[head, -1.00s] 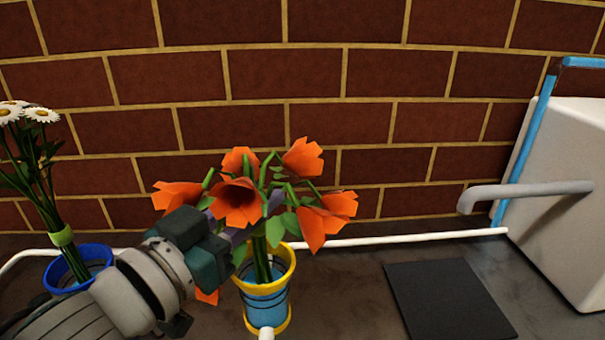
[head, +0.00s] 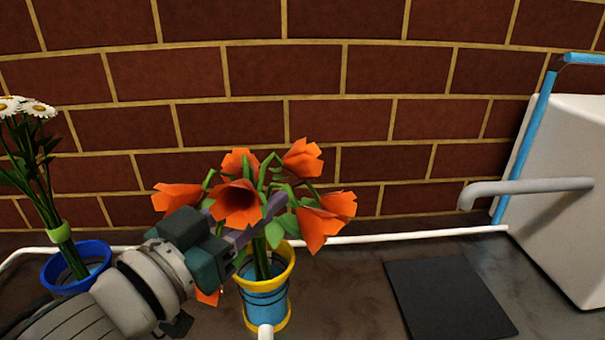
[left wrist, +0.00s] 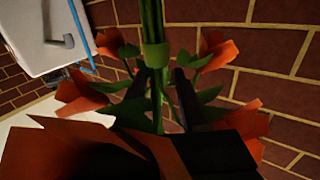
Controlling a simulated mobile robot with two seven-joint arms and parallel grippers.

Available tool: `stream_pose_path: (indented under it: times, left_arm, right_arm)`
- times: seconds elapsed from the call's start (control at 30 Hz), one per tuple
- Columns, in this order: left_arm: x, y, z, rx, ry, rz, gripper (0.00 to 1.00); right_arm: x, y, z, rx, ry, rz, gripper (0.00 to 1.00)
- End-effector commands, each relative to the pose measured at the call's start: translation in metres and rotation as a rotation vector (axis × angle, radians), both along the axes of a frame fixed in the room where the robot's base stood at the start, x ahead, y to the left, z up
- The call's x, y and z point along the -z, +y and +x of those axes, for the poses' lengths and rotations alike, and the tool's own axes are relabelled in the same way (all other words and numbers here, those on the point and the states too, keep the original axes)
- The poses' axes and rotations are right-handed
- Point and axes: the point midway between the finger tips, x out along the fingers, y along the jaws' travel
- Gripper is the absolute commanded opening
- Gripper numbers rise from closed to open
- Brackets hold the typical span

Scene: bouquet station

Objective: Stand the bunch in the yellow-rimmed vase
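The bunch of orange flowers (head: 237,203) stands with its green stems inside the yellow-rimmed vase (head: 268,307), a blue vase with dark bands. The blooms spread above the rim. My left gripper (head: 262,218) reaches in from the left, just above the rim, with its fingers partly hidden among the blooms. In the left wrist view the fingers (left wrist: 161,88) are apart on either side of the stems, with a gap visible. A green band (left wrist: 156,55) wraps the stems there. The stem ends are hidden in the vase. My right gripper is not in view.
A blue-rimmed vase (head: 56,277) with white daisies (head: 37,110) stands at the left, behind my left arm. A dark square mat (head: 450,298) lies on the counter at the right. A white box with a grey spout (head: 530,187) stands far right. A brick wall closes the back.

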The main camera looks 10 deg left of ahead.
Motion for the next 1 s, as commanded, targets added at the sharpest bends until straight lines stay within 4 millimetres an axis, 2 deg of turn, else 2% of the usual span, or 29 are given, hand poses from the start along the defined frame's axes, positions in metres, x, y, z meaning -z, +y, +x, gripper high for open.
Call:
stream_pose_path:
  times: [0.03,0.17,0.47,0.57,0.8,1.0]
  left_arm:
    - [0.0,0.0,0.0,0.0,0.0,0.0,0.5]
    - [0.0,0.0,0.0,0.0,0.001,0.0,0.63]
    - [0.0,0.001,-0.004,-0.001,0.005,0.001,0.63]
    - [-0.002,0.006,-0.015,-0.002,0.008,0.0,0.63]
    - [-0.004,0.022,-0.062,-0.001,0.007,0.0,0.63]
    - [-0.001,0.032,-0.088,-0.001,0.005,0.001,0.63]
  right_arm:
    - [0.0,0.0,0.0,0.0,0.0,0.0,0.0]
    - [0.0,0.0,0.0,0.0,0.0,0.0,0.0]
    - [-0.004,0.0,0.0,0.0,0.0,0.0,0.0]
    - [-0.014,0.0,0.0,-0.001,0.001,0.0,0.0]
    - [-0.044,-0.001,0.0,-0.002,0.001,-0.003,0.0]
    - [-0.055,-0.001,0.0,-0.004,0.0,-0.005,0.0]
